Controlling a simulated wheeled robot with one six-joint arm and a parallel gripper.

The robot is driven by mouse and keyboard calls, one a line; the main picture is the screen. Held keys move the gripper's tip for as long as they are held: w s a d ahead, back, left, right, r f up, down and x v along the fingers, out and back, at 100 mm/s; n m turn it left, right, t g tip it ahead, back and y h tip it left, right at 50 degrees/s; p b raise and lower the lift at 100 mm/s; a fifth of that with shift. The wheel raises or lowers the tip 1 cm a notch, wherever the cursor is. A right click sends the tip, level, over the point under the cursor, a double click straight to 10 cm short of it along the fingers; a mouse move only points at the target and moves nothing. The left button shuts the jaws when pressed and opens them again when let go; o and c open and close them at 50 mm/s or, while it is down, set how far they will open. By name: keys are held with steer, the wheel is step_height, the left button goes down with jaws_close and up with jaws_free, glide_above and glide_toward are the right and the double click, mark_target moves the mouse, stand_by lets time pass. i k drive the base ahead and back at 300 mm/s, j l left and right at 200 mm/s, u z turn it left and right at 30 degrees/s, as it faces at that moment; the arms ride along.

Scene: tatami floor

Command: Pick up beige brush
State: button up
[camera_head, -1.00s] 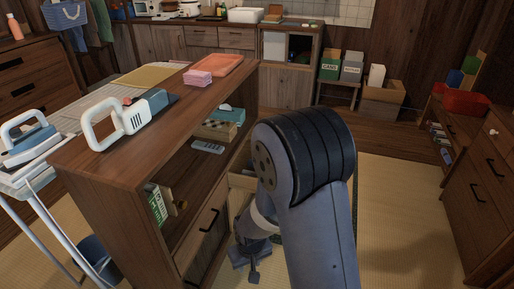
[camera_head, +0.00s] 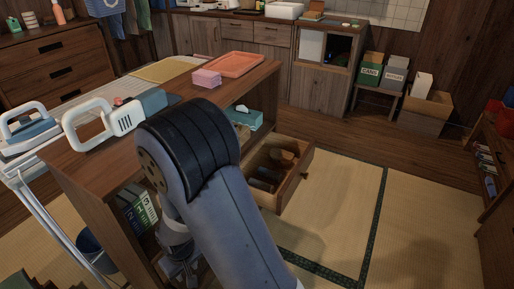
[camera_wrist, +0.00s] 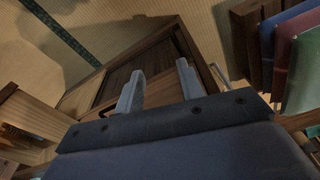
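My gripper (camera_wrist: 160,86) is open, its two grey fingers apart with nothing between them, in front of a wooden cabinet face in the wrist view. In the head view it is low at the left, beside the wooden counter, and mostly hidden behind my arm. An open drawer (camera_head: 295,187) sticks out of the counter to the right of my arm. A tan-brown object (camera_head: 283,157) lies inside it, with darker shapes nearby; it may be the beige brush, but I cannot tell. My gripper is apart from the drawer.
Books (camera_head: 137,208) stand on the lower shelf; folders (camera_wrist: 298,65) show in the wrist view. Tatami floor (camera_head: 335,205) is clear right of the drawer.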

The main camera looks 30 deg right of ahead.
mark_target(281, 155)
steer(key=i+l+u, duration=0.1)
steer(key=l, duration=0.35)
steer(key=i+l+u, duration=0.1)
steer(key=l, duration=0.35)
steer(key=i+l+u, duration=0.1)
steer(key=i+l, duration=0.15)
steer(key=l, duration=0.2)
steer(key=i+l+u, duration=0.1)
steer(key=l, duration=0.4)
steer(key=i+l+u, duration=0.1)
steer(key=l, duration=0.35)
steer(key=i+l, duration=0.1)
steer(key=l, duration=0.4)
steer(key=i+l, duration=0.1)
steer(key=l, duration=0.95)
steer(key=i, duration=0.05)
